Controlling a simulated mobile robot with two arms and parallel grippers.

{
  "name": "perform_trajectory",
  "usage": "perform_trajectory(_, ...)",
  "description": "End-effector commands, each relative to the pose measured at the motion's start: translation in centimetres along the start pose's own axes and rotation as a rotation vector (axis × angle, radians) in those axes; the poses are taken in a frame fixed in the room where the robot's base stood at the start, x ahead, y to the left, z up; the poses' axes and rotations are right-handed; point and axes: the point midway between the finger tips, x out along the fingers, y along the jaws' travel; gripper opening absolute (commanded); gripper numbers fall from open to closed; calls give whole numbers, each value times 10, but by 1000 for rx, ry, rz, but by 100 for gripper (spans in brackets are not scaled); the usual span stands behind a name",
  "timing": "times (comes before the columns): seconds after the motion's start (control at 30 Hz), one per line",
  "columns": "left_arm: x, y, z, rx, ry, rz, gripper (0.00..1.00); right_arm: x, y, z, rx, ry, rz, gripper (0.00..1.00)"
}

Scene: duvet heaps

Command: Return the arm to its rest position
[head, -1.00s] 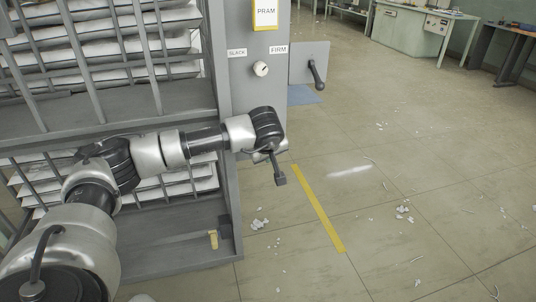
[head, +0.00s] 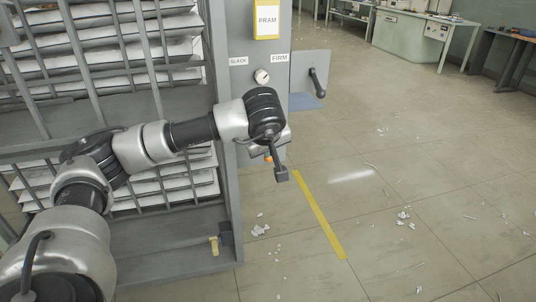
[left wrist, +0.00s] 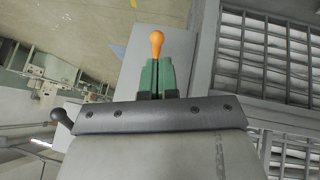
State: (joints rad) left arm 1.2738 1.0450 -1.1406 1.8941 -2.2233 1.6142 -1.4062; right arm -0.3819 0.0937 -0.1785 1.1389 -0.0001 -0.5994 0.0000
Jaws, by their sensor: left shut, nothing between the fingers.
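My left arm comes in from the left in the head view and reaches across the front of the grey rack, its wrist bent down before the labelled grey post (head: 262,105). In the left wrist view the green fingers of my left gripper (left wrist: 157,65) are together, with nothing held between them. An orange knob (left wrist: 157,42) shows just past the fingertips; I cannot tell whether they touch it. A bit of orange (head: 268,159) shows below my wrist in the head view, where the fingers are mostly hidden. My right gripper is not in view.
The barred rack (head: 222,130) holds pale folded layers. A round dial (head: 262,76) sits between SLACK and FIRM labels. A black crank handle (head: 316,80) stands out from a side plate. A yellow floor strip (head: 320,215) and white scraps lie on open floor to the right.

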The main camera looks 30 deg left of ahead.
Motion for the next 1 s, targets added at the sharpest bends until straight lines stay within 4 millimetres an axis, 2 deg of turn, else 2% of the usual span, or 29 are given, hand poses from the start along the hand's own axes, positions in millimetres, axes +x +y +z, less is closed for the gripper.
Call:
perform_trajectory(0.17,-10,0,0,0,0,1,0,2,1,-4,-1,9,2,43)
perform_trajectory(0.57,-10,0,0,0,0,0,0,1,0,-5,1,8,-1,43)
perform_trajectory(0.73,-8,2,4,-5,-18,6,0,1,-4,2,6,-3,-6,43)
perform_trajectory(0.77,-5,3,9,-11,-37,12,0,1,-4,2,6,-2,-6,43)
perform_trajectory(0.87,9,16,40,-66,-179,53,0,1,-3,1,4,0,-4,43)
perform_trajectory(0.97,28,38,97,-210,-455,110,0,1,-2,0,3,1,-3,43)
perform_trajectory(1.0,33,48,126,-306,-602,127,0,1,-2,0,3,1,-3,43)
